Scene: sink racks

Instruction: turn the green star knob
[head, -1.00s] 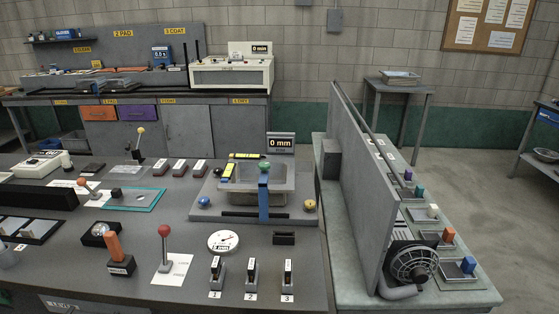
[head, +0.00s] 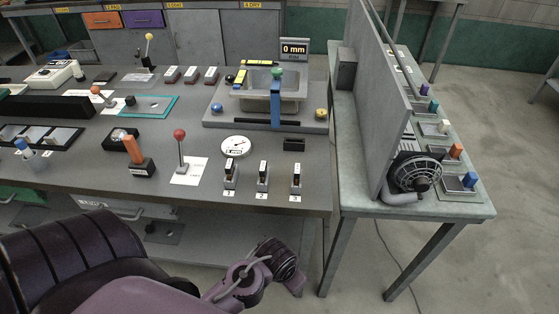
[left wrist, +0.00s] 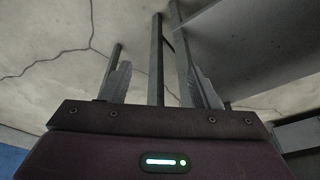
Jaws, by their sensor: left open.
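The green knob (head: 277,73) sits on top of a blue upright bar (head: 275,108) at the front of a grey basin fixture (head: 222,112), toward the back right of the workbench. Its star shape is too small to make out. A purple arm of mine crosses the bottom of the head view, in front of the bench and well short of the knob. In the left wrist view my left gripper (left wrist: 160,72) has its two fingers spread with nothing between them. Floor and metal legs show beyond it; the knob is not in that view. My right gripper is not seen.
A red-balled lever (head: 180,148), an orange-handled lever (head: 134,150), a dial (head: 237,146) and several small switches stand on the bench before the basin. A display (head: 294,49) stands behind it. A tall grey panel (head: 378,110) rises to the right on another table.

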